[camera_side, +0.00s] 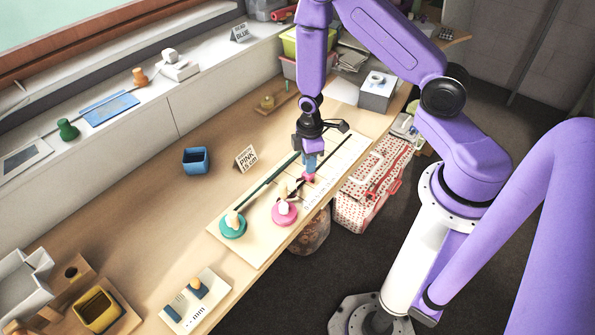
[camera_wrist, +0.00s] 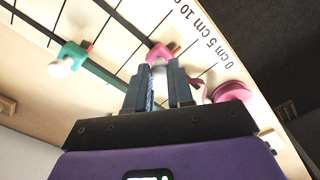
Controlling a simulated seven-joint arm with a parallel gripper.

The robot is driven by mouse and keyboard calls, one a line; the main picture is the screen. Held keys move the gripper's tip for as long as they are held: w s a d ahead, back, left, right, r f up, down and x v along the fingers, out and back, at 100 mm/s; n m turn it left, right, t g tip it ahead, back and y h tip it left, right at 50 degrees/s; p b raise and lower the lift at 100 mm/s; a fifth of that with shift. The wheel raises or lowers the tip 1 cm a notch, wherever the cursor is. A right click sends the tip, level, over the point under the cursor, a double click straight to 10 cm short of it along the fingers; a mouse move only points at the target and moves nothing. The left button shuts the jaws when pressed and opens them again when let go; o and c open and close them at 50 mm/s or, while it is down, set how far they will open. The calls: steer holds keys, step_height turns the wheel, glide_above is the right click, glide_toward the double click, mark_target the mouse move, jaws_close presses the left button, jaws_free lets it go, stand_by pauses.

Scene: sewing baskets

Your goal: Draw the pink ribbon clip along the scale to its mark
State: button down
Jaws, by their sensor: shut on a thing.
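The pink ribbon clip (camera_side: 308,177) is on the scale board (camera_side: 255,246), beneath my gripper (camera_side: 311,160). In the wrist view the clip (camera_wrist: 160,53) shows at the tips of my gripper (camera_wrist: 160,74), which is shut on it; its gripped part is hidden. A small orange-red tip on the clip points toward the printed numbers, somewhere around 5 to 10 cm; I cannot tell the exact reading. The pink ribbon reel (camera_side: 284,214) lies at the scale's zero end. A small card (camera_side: 246,159) behind the board reads "PINK 15 cm".
A teal reel (camera_side: 233,228) sits beside the pink one. The teal clip (camera_wrist: 70,56) with a white knob stands farther along its own track. A blue cup (camera_side: 196,160) stands left of the board. A polka-dot box (camera_side: 366,200) is beyond the table edge.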

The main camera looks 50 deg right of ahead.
steer(key=d, duration=0.9)
steer(key=c, duration=1)
jaws_free()
steer(key=shift+r, duration=0.2)
steer(key=shift+r, duration=4.85)
steer(key=shift+a, duration=0.1)
